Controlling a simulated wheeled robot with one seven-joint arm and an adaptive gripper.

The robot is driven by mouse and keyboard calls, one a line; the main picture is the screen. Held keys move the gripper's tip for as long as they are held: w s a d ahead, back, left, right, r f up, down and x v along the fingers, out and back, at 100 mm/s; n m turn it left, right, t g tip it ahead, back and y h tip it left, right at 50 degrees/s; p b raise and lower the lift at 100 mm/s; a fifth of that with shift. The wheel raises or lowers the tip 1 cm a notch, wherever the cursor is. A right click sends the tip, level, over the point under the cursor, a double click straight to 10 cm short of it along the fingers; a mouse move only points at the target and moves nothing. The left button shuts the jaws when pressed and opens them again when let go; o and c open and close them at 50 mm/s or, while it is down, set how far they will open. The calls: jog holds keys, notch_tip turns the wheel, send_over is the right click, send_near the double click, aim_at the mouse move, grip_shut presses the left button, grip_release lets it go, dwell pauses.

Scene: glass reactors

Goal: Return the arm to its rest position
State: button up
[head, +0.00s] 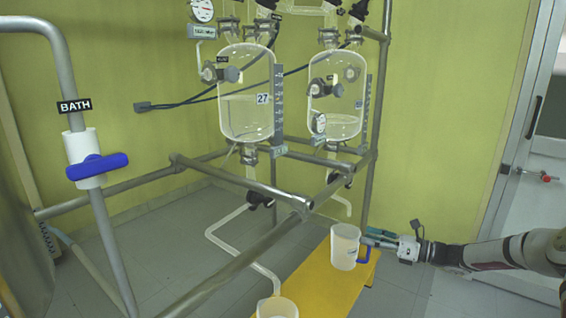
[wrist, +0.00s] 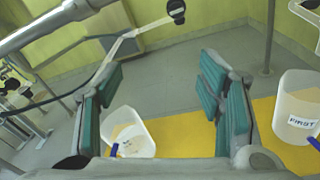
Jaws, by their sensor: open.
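My gripper (head: 378,238) reaches in from the right in the head view, at the blue-handled side of a white jug (head: 345,246). In the wrist view its two teal-padded fingers (wrist: 160,85) are wide apart, with nothing held between them. In that view one jug (wrist: 128,133) shows low, beyond the left finger. A second jug (wrist: 298,110), labelled FIRST, stands to the right of the right finger, with a blue handle. Whether the gripper touches a handle cannot be told. My arm stretches out to the right.
A metal frame (head: 245,187) carries two glass reactors (head: 247,105) (head: 336,100) to the left. A pole with a blue BATH valve (head: 97,166) stands far left. Grey floor is clear beside the platform.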

jog(key=s+a+r+n+g+h, duration=0.3)
jog(key=s+a+r+n+g, duration=0.2)
jog(key=s+a+r+n, duration=0.45)
jog(key=s+a+r+n+g+h, duration=0.3)
jog(key=s+a+r+n+g, duration=0.25)
jog(key=s, duration=0.65)
jog(key=s+d+r+n+t+h, duration=0.1)
jog(key=s+d+n+h, duration=0.2)
jog(key=s, duration=0.9)
jog(key=s+d+r+n+h, duration=0.25)
jog(key=s+n, duration=0.25)
jog(key=s, duration=0.6)
jog(key=s+d+r+n+t+h, duration=0.15)
jog(key=s+n+h, duration=0.3)
jog(key=s, duration=0.75)
notch_tip(320, 180, up, 31)
jog(key=t+y+p, duration=0.1)
jog(key=t+p, duration=0.2)
jog(key=p, duration=2.6)
jog(key=shift+w+d+f+p, duration=0.15)
jog(key=shift+d+p, duration=0.15)
jog(key=shift+n, duration=0.25)
